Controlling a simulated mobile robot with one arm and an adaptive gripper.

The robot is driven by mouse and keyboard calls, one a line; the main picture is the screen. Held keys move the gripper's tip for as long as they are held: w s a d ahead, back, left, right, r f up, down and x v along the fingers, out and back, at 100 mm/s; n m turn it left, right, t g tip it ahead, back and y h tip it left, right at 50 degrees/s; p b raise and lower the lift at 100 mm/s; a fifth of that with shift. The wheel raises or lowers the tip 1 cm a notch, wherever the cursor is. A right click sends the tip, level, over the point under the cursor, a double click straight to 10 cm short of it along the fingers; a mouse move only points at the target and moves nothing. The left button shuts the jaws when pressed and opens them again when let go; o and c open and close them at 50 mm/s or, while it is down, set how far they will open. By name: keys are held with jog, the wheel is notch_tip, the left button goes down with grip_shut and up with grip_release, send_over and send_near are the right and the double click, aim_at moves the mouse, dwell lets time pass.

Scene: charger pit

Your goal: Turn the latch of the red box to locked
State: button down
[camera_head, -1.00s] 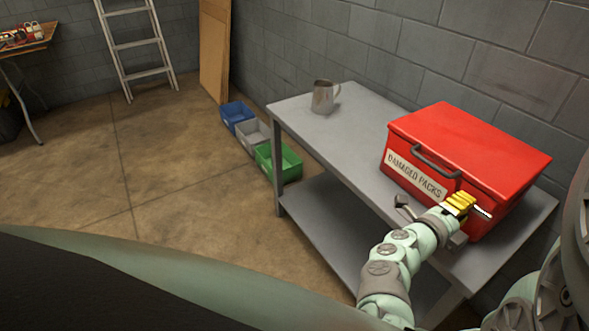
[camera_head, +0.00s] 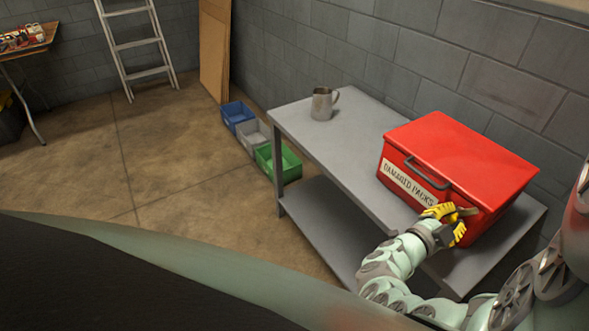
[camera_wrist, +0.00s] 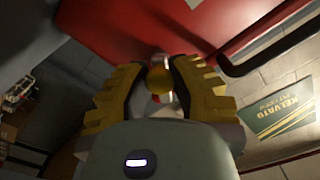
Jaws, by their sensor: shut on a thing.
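The red box (camera_head: 460,150) with a closed lid stands on the grey table, its "DAMAGED PACKS" label and dark handle on the front. My gripper (camera_head: 455,220) is at the right part of the box's front, its yellow fingers shut on the latch. A short brownish bar, seemingly part of the latch (camera_head: 468,211), sticks out past the fingers, tilted slightly up to the right. In the wrist view, my gripper (camera_wrist: 160,80) closes around a yellowish and metallic piece below the red box face (camera_wrist: 120,22). The fingers hide most of the latch, so I cannot tell its exact setting.
The grey table (camera_head: 345,150) has a metal mug (camera_head: 322,104) at its far left end. Blue (camera_head: 237,115), grey (camera_head: 253,137) and green (camera_head: 280,165) bins stand on the floor beside it. The block wall is close behind the box.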

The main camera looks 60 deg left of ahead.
jog(key=n+p, duration=0.1)
jog(key=n, duration=0.2)
jog(key=shift+r+n, duration=0.1)
jog(key=shift+n, duration=0.3)
jog(key=shift+n+p, duration=0.45)
jog(key=shift+n, duration=1.25)
jog(key=c, duration=0.8)
grip_release()
jog(key=shift+o, duration=0.2)
jog(key=s, duration=1.2)
jog(key=shift+a, duration=0.2)
